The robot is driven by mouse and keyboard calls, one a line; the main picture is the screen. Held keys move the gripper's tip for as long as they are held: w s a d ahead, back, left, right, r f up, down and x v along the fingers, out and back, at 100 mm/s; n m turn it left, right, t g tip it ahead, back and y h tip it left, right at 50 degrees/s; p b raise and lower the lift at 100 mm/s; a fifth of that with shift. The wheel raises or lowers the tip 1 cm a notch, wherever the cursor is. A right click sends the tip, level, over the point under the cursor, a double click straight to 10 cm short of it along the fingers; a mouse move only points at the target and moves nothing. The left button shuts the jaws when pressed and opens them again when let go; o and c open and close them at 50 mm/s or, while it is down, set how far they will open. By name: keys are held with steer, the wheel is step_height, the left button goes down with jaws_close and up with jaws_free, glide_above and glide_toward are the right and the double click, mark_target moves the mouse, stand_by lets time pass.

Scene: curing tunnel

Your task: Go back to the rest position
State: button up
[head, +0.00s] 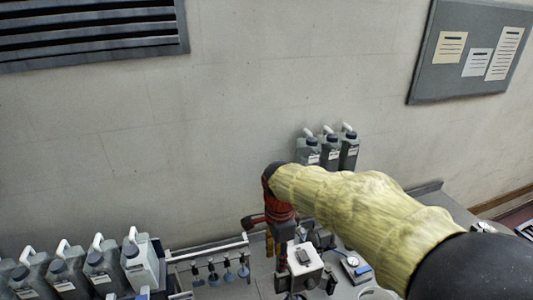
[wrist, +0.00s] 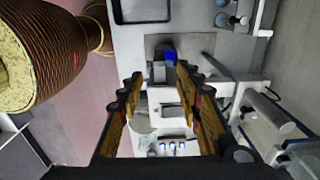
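My gripper shows in the wrist view (wrist: 158,80) with its two dark and orange fingers spread apart and nothing held between them. It points down over the bench (head: 258,264). A white box-like device (wrist: 170,108) lies below and between the fingers, apart from them as far as I can tell. In the head view my arm, in a yellow sleeve, reaches from the lower right to the middle, with the red and black wrist above the bench. The fingertips are hard to make out there.
A white box (head: 304,266) stands below the wrist. A rack with hanging blue-grey pieces (head: 228,274) is to its left. Grey jugs (head: 102,262) line the left, and three more (head: 331,150) stand by the wall. A large brown ribbed round thing (wrist: 50,55) fills the wrist view's left.

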steer(key=shift+w+n, duration=0.1)
steer(key=shift+n, duration=0.9)
steer(key=s+d+f+n+t+b, duration=0.2)
steer(key=s+d+f+n+b, duration=0.4)
steer(key=s+b, duration=0.4)
steer(key=s+d+f+n+t+b, duration=0.3)
steer(key=s+d+f+n+b, duration=0.3)
steer(key=b, duration=1.1)
steer(key=shift+s+d+f+n+t, duration=0.3)
steer(key=shift+s+d+f, duration=0.8)
steer(key=shift+s+f, duration=1.2)
steer(key=shift+w+f, duration=0.25)
steer(key=shift+w, duration=0.05)
